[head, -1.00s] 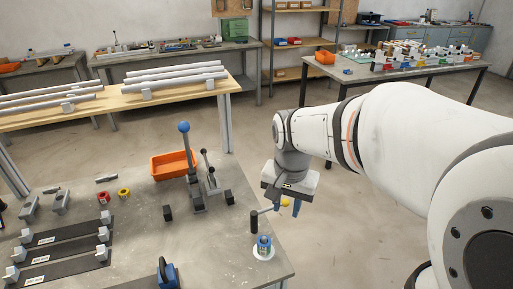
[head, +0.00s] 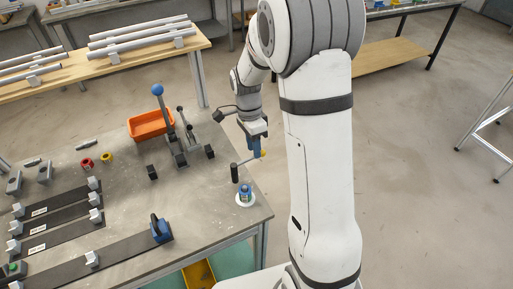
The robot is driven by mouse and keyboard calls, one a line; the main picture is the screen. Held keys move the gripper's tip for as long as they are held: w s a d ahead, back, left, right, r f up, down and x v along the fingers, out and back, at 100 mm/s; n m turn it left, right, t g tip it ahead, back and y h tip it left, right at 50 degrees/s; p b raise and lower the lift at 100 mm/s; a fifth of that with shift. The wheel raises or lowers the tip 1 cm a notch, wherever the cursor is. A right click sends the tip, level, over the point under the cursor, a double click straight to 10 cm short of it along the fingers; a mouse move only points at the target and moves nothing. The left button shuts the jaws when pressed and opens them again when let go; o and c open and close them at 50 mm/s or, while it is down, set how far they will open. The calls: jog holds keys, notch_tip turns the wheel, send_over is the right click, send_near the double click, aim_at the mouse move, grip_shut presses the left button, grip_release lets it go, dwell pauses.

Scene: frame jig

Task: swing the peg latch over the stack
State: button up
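The peg latch is a dark upright post (head: 235,173) with a thin arm leading right and away to a yellow knob (head: 263,153), near the right edge of the grey bench. The stack (head: 245,192), a small blue piece with other colours on a white round base, stands just in front of the post. The latch arm points away from the stack, not over it. My gripper (head: 257,155) points down at the knob end of the latch arm, its blue fingers close beside the knob. Seen nearly edge-on, the fingers show no clear gap, and contact cannot be told.
A blue-knobbed lever fixture (head: 163,115) and an orange bin (head: 150,125) stand behind and left of the latch. Dark strips with grey blocks (head: 50,215) and a blue-handled tool (head: 160,229) lie at the left and front. The bench top left of the stack is clear.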

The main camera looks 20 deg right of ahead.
jog(key=shift+s+f, duration=0.25)
jog(key=shift+f, duration=0.65)
jog(key=shift+c, duration=0.4)
grip_shut()
